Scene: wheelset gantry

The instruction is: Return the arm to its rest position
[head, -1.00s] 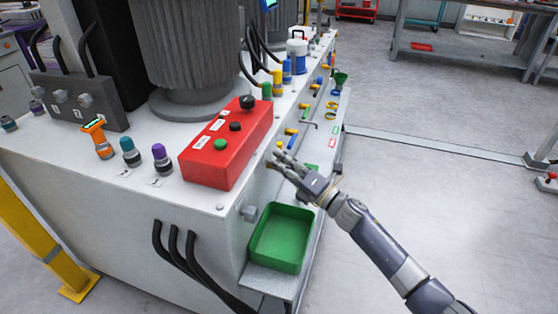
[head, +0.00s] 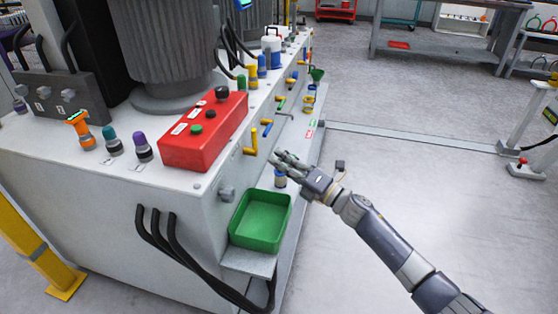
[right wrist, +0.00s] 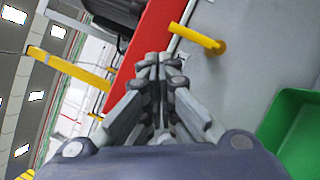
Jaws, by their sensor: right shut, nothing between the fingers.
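My right gripper (head: 279,160) is shut and empty. In the head view it hangs in front of the machine's side, beyond and a little right of the green tray (head: 289,222). A small dark-and-light cylindrical part (head: 280,179) shows just below the fingers; I cannot tell how near it is. In the right wrist view the closed fingers (right wrist: 160,60) point toward the red control box (right wrist: 148,42) and a yellow handle (right wrist: 196,38). The left gripper is not in view.
The machine's white top carries the red control box (head: 190,148) and several coloured connectors. Yellow handles (head: 251,142) stick out of its side. A yellow post (head: 30,245) stands at the left. The floor (head: 420,160) to the right is open.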

